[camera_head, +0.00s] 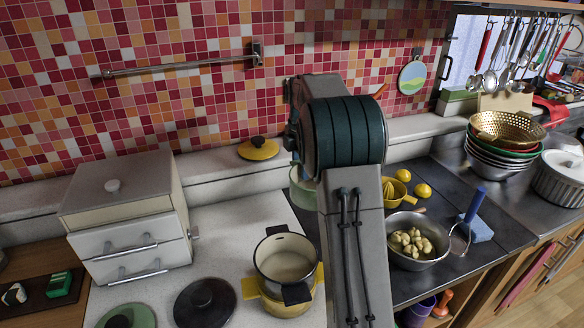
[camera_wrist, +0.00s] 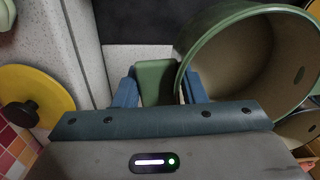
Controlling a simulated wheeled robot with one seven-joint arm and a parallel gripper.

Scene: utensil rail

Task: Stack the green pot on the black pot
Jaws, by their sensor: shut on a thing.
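The green pot (camera_wrist: 262,55) fills the right of the wrist view, and its green handle (camera_wrist: 154,82) is between the blue fingers of my gripper (camera_wrist: 157,88). My gripper is shut on that handle. In the head view, only the pale green left side of the green pot (camera_head: 302,188) shows; my arm hides the rest and my gripper. The black pot (camera_head: 268,241), with a cream inside and black handles, sits upright on a yellow pot (camera_head: 287,306) on the white counter, left of my arm. The green pot is behind and slightly right of it, apart in the picture.
Round lids (camera_head: 205,303) lie left of the pots, and a yellow lid (camera_head: 259,148) lies on the back ledge. A white drawer box (camera_head: 130,220) stands at left. Right of my arm are a metal bowl (camera_head: 419,262) of food, lemons (camera_head: 423,191) and a strainer (camera_head: 460,238).

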